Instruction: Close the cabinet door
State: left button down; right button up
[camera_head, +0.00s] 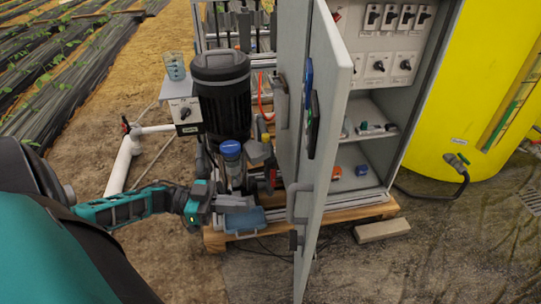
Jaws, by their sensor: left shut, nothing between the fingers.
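The grey cabinet (447,60) stands at the centre right with its interior showing. Its door (334,125) stands open toward me, seen nearly edge-on. A grey handle (293,203) is on the door's left-facing side, low down. My left gripper (248,203) is shut and empty. It is to the left of the door handle, with a visible gap in the picture, in front of the skid's lower parts. My right gripper is not in view.
A black motor or tank (222,90) and a blue-capped bottle (232,165) stand on the skid behind my left gripper. A yellow tank (470,110) is at the right. A loose block (382,230) lies on the ground right of the door. The ground in front is mostly clear.

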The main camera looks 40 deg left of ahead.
aim_at(307, 209)
pick_arm(q)
jog(key=b+x, duration=0.1)
jog(key=x, duration=1.1)
jog(key=shift+w, duration=0.1)
jog(key=shift+w+d, duration=0.2)
jog(key=shift+d, duration=0.1)
